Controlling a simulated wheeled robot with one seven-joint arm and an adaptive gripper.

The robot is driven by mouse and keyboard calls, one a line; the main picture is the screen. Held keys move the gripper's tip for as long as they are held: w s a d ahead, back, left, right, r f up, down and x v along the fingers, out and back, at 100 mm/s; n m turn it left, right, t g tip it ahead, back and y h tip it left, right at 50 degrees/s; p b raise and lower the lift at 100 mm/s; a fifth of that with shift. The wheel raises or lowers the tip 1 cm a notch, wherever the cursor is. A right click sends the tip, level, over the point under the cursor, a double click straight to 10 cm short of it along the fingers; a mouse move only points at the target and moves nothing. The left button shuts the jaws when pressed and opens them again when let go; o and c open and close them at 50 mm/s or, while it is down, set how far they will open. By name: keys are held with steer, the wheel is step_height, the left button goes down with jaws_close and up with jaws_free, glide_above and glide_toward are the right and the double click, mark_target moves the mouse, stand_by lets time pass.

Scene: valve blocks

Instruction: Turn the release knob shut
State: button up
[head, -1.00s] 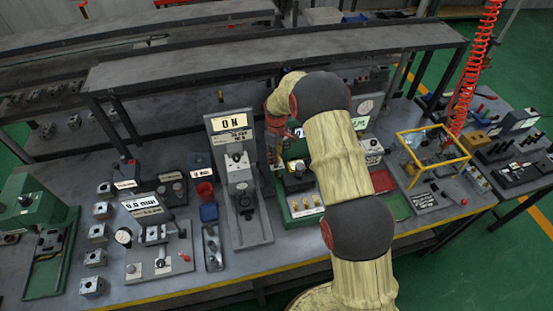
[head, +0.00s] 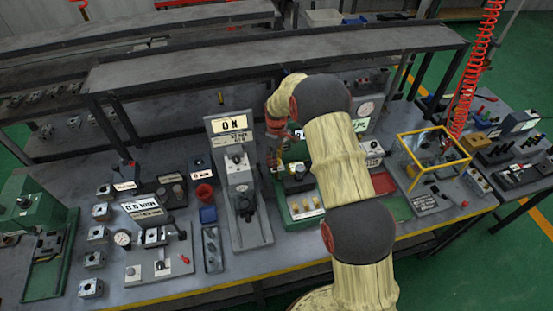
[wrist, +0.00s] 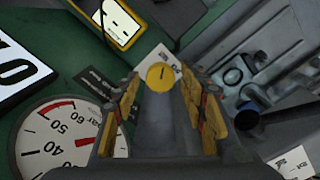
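A round yellow knob (wrist: 160,76) with a dark line across its face shows in the wrist view, straight ahead between my fingertips. It looks like the release knob. My gripper (wrist: 163,108) is open, with one finger on each side of the knob's line of sight. I see no clear contact, and the depth between the fingertips and the knob is hard to judge. A white pressure gauge (wrist: 62,143) with a red needle lies at the lower left, partly cut off by my gripper. In the head view my arm hides the knob.
A grey stand (head: 246,195) with an upright sign is left of my arm. A green fixture (head: 300,209) with brass pieces sits beside it. A yellow-framed clear box (head: 430,155) stands to the right. In the wrist view, a yellow-edged display (wrist: 115,18) is above left.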

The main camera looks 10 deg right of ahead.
steer(key=shift+o, duration=0.2)
step_height(320, 180, up, 12)
stand_by(0.6)
stand_by(0.4)
steer(key=s+r+m+t+b, duration=0.2)
steer(key=s+b, duration=0.3)
steer(key=s, duration=0.9)
steer(key=s+r+m+t+b, duration=0.1)
steer(key=s+r+m+b, duration=0.3)
steer(key=s, duration=1)
steer(key=s+r+m+t+b, duration=0.2)
steer(key=s+b, duration=0.4)
steer(key=s, duration=0.7)
steer(key=shift+s+r+m+t, duration=0.3)
steer(key=shift+s+r+m, duration=0.1)
steer(key=shift+r+m, duration=0.4)
